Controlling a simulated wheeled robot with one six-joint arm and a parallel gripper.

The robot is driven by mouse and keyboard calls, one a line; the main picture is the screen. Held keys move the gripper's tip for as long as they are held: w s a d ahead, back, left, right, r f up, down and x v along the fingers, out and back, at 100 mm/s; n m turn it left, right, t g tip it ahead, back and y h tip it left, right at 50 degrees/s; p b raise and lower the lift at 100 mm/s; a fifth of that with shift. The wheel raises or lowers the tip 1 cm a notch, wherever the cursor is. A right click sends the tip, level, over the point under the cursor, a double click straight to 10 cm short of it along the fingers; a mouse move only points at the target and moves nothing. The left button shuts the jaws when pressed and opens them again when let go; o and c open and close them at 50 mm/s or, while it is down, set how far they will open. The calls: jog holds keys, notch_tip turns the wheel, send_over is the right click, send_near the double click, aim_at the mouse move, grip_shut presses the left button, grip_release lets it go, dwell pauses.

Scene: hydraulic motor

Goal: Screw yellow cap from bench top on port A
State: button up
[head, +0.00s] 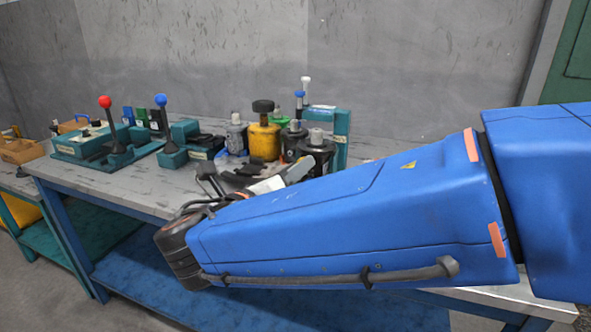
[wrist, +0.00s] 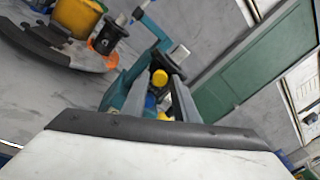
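In the wrist view, a yellow round cap-like part (wrist: 159,78) shows in front of my gripper, beside a teal bracket (wrist: 118,92). A second yellow patch (wrist: 163,115) shows lower down, partly hidden. Grey bars that look like the fingers of my gripper (wrist: 164,88) rise on either side of the yellow part. I cannot tell whether they touch it or what it rests on. In the head view, my blue arm covers the front right of the bench and hides the fingertips. Port A cannot be made out.
A yellow container with a black knob (head: 264,137) stands on the bench (head: 110,186), with dark cylinders (head: 316,155) close by. Teal lever units with a red knob (head: 105,102) and a blue knob (head: 161,100) stand at left. The bench's front left is clear.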

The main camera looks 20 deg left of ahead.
jog(key=shift+n, duration=0.9)
grip_shut()
jog(key=m, duration=0.5)
jog(key=shift+m, duration=0.4)
